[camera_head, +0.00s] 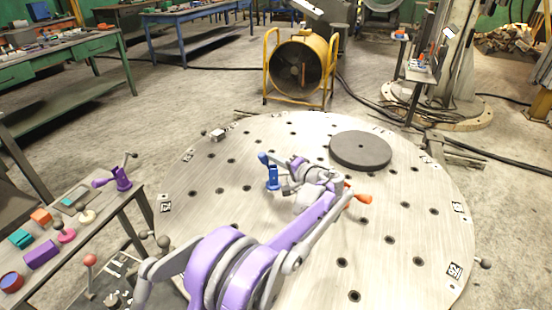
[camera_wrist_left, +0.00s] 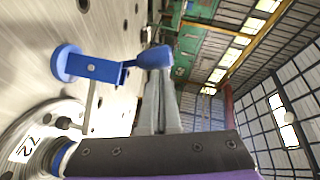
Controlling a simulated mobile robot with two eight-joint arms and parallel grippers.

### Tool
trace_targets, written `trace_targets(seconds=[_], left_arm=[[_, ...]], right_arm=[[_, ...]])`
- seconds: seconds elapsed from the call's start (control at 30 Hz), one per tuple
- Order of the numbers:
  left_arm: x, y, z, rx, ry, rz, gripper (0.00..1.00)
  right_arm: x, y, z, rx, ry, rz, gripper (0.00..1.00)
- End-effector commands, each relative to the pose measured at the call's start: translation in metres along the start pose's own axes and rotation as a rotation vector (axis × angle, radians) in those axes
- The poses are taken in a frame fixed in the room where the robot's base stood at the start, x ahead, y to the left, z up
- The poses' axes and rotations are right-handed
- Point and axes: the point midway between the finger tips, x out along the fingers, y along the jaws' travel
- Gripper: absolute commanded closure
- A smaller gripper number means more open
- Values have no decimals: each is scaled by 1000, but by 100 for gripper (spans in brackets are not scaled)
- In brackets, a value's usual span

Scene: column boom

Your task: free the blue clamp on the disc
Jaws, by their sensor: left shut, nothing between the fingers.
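The blue clamp (camera_head: 272,180) stands upright on the large round disc (camera_head: 230,210), left of its middle. Its handle leans up and left to a knob (camera_head: 263,157). The wrist view shows the blue clamp (camera_wrist_left: 95,67) with its bar, a pale spindle below it and the handle ending in a big knob (camera_wrist_left: 157,57). My left gripper (camera_wrist_left: 160,78) is shut and empty, its fingertips right at that knob. I cannot tell whether they touch it. In the head view my left arm covers part of the disc. My right gripper is not in view.
A dark round plate (camera_head: 360,149) lies on the disc's far side. An orange handle (camera_head: 358,197) shows just right of my arm. A side table at left holds a purple clamp (camera_head: 117,177) and several coloured blocks. A yellow fan (camera_head: 299,66) stands behind.

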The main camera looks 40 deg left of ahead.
Motion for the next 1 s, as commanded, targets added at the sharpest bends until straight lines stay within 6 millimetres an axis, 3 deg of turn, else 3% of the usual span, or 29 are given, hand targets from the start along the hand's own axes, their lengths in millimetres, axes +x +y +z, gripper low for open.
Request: trace_targets(seconds=[0.47,1.0], left_arm=[[8,-6,12,-103,-7,66,100],[28,-5,42,-443,-6,294,100]], right_arm=[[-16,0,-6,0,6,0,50],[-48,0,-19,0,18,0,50]])
